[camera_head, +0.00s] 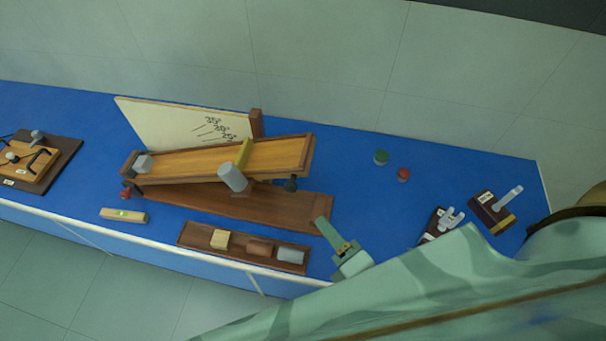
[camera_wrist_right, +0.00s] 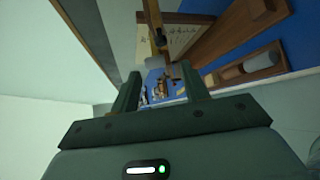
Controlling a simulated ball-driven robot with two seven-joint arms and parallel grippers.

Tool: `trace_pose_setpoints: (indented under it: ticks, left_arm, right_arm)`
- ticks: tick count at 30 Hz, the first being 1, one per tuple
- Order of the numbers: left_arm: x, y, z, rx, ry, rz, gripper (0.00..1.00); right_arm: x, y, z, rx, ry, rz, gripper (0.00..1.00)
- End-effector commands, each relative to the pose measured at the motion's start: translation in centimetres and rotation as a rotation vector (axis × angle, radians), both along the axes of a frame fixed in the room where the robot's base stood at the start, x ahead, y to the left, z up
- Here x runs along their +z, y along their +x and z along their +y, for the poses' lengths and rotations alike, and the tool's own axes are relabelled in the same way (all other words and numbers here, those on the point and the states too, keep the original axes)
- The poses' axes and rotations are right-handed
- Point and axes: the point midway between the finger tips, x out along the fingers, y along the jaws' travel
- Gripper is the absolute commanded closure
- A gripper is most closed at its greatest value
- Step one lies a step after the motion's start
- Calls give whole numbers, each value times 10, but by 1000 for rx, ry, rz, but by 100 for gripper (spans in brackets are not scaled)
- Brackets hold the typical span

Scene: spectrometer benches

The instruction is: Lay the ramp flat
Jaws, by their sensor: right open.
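The wooden ramp (camera_head: 280,156) is tilted above its darker base board (camera_head: 190,203), low at its left end and raised at its right end. A yellow strip (camera_head: 243,152) crosses the ramp. A grey cylinder (camera_head: 232,178) sits at its front edge, and a grey block (camera_head: 143,163) is at its low end. A dark knob (camera_head: 291,184) shows below the raised end. My right gripper (camera_head: 333,233) is open and empty, near the base board's right end. Its fingers also show in the right wrist view (camera_wrist_right: 160,88), with nothing between them. My left gripper is out of view.
A tray (camera_head: 194,236) with several small blocks lies in front. A spirit level (camera_head: 123,215) is left of it. A cream board (camera_head: 165,120) stands behind the ramp. Green (camera_head: 381,156) and red (camera_head: 403,174) knobs are to the right. The blue bench top (camera_head: 350,190) is clear between.

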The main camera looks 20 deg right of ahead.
Motion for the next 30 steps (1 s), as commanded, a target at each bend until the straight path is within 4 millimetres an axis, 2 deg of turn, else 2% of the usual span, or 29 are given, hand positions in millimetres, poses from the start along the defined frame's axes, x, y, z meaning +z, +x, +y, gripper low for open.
trace_pose_setpoints:
  ticks: [4,7,12,18,24,30]
  left_arm:
    - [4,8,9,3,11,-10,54]
    - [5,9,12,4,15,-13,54]
    - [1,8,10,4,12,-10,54]
    - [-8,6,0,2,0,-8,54]
    - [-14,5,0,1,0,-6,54]
    - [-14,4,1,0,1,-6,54]
  right_arm:
    - [-5,21,3,3,-3,-4,55]
    - [-12,45,7,2,-2,-5,55]
    - [-27,87,13,2,-1,-4,55]
    - [-40,128,19,1,1,0,55]
    - [-45,148,23,0,2,1,55]
    - [-45,152,23,1,2,3,55]
